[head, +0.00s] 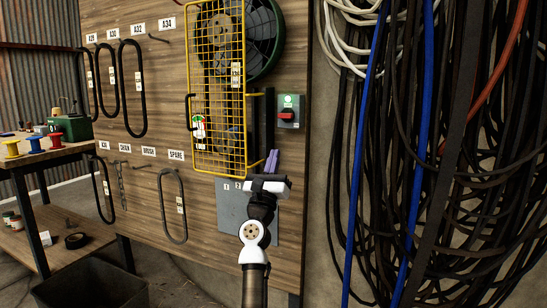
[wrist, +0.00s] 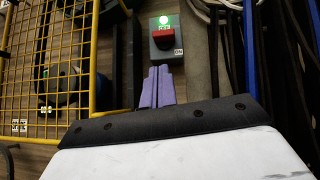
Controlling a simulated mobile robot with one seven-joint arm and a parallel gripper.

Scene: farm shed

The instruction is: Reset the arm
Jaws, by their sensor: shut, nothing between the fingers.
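My gripper (head: 271,162) is raised in front of the wooden board, near the lower right corner of the yellow mesh guard. Its two purple fingers are together with nothing between them. In the wrist view the purple fingers (wrist: 157,87) point up, just below the switch box. The grey switch box (head: 289,111) has a lit green lamp and a red handle. It also shows in the wrist view (wrist: 166,40). The fingers appear apart from the box, though the depth gap is hard to judge.
The yellow mesh guard (head: 216,90) covers a wheel (head: 262,40) and stands left of my gripper. Black belts (head: 133,88) hang on labelled hooks. Thick cables (head: 420,150) hang at the right. A workbench (head: 40,155) with spools stands at the left, and a dark bin (head: 92,285) below.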

